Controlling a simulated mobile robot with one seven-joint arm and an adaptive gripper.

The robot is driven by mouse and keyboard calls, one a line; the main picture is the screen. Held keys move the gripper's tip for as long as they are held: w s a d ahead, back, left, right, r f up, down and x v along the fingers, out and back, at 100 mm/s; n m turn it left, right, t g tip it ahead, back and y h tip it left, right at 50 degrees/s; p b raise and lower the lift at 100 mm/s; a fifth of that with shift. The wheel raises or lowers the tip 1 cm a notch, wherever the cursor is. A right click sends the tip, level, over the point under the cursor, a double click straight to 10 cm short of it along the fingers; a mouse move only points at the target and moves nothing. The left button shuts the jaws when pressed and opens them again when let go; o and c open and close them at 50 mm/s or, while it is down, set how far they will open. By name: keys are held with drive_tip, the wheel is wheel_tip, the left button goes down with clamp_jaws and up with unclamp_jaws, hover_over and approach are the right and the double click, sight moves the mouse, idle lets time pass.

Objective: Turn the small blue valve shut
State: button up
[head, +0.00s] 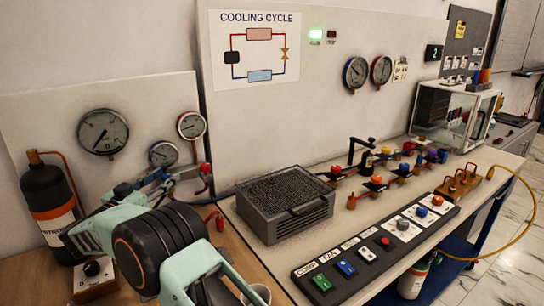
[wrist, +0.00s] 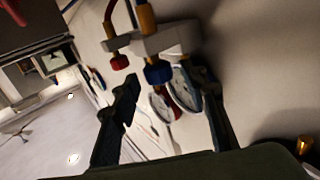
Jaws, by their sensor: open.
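A small blue valve knob (wrist: 158,72) hangs from a pale manifold block (wrist: 155,40) in the wrist view, with a red knob (wrist: 120,62) beside it. Two small dials (wrist: 183,90) lie just beyond. My gripper (wrist: 165,85) is open and empty. In the picture the blue knob lies between its two dark fingers, nearer the tips; I cannot tell whether they touch it. In the head view my arm covers most of the manifold, below two small dials (head: 163,153), and a red knob (head: 206,168) shows there. The blue knob's turn position is not clear.
A black cylinder (head: 50,200) stands at left, below a large gauge (head: 103,131). A grey finned box (head: 285,205) sits right of my arm. Further right are several coloured valves (head: 376,180) and a button panel (head: 375,250). A yellow hose (head: 530,195) loops at far right.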

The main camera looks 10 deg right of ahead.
drive_tip(key=shift+d+r+n+y+b, duration=0.1)
drive_tip(key=shift+d+n+y+b, duration=0.2)
drive_tip(key=shift+n+y+b, duration=1.45)
drive_tip(key=shift+d+n+y+b, duration=0.35)
drive_tip(key=shift+n+y, duration=1.65)
drive_tip(key=shift+y, duration=1.9)
drive_tip(key=shift+d+r+n+y+b, duration=0.1)
drive_tip(key=shift+d+n+y+b, duration=0.15)
drive_tip(key=shift+n+y+b, duration=1.5)
